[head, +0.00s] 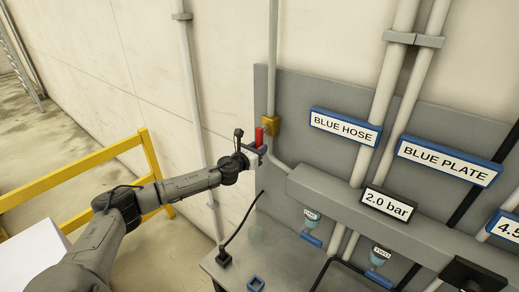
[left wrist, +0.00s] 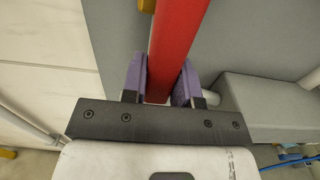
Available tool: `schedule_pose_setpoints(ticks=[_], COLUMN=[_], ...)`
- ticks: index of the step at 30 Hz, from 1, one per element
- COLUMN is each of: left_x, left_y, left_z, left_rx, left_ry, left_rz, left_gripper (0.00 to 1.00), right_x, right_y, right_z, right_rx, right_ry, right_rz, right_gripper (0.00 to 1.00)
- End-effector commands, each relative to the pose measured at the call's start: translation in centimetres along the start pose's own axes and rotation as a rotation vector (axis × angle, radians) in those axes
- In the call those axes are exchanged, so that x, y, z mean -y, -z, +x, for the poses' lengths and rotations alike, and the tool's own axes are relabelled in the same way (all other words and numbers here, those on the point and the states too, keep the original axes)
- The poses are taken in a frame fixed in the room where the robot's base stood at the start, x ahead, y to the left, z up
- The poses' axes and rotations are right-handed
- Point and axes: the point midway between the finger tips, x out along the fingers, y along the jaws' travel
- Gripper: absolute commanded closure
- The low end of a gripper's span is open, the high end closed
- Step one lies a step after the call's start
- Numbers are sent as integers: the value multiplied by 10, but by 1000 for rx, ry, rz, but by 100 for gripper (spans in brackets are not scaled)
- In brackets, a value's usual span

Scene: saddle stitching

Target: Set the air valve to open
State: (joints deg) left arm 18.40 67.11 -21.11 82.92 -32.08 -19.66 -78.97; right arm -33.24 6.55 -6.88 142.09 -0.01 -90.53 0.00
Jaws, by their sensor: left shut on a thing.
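The air valve has a yellow body (head: 271,124) on a grey vertical pipe (head: 273,60) at the left edge of the grey panel. Its red lever (head: 259,136) stands roughly upright beside the body in the head view. My left gripper (head: 256,152) is at the lever. In the left wrist view, the purple fingers of my left gripper (left wrist: 162,80) are on both sides of the red lever (left wrist: 177,35) and shut on it. The fingers hide part of the lever. My right gripper is not in view.
A grey ledge (head: 330,195) carries a "2.0 bar" sign (head: 388,204). "BLUE HOSE" (head: 345,128) and "BLUE PLATE" (head: 447,162) signs are on the panel (head: 300,95). A yellow rail (head: 75,167) stands at the left. A black cable (head: 242,222) rises from the bench (head: 270,265).

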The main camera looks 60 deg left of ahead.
Motion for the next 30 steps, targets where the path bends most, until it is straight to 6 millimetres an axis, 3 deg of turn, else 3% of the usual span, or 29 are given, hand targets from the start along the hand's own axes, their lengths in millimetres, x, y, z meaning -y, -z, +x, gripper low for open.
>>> schedule_pose_setpoints(ticks=[10,11,18,30], left_x=[-2,-2,-1,-1], left_y=[2,2,1,2], left_z=[0,0,0,-6], left_rx=[-2,-2,-1,-2], left_ry=[-3,-3,-2,-1], left_rz=[19,19,14,12], left_gripper=[100,71,48,47], right_x=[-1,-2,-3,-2], right_y=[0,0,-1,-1], right_z=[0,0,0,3], right_rx=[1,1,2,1], right_ry=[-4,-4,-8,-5], right_rz=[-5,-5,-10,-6], right_gripper=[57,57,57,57])
